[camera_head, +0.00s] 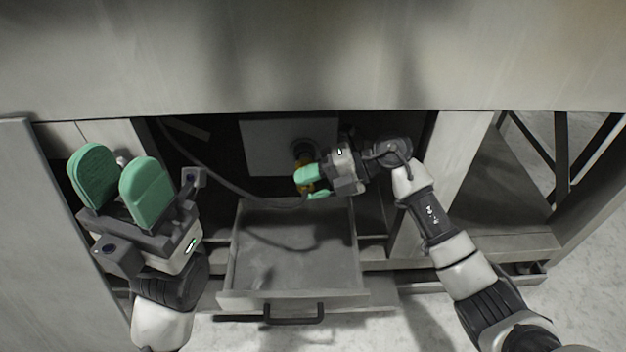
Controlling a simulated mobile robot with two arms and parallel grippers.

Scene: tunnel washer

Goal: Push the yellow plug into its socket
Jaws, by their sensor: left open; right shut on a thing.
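The yellow plug (303,188) is low in the dark recess of the machine, with a dark cable (215,180) trailing up to the left. My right gripper (308,182) is shut on the plug, its green fingers around it from the right. The socket (303,150) appears as a dark round shape on the pale panel just behind the plug. The plug's front end is small and partly hidden, so I cannot tell whether it touches the socket. My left gripper (122,185) is open and empty at the left, its green fingers pointing up.
A grey drawer (290,299) with a dark handle stands pulled out below the recess. A large grey panel (320,60) overhangs the recess. A pale post (452,185) stands right of the recess, and a grey panel (45,240) stands at the far left.

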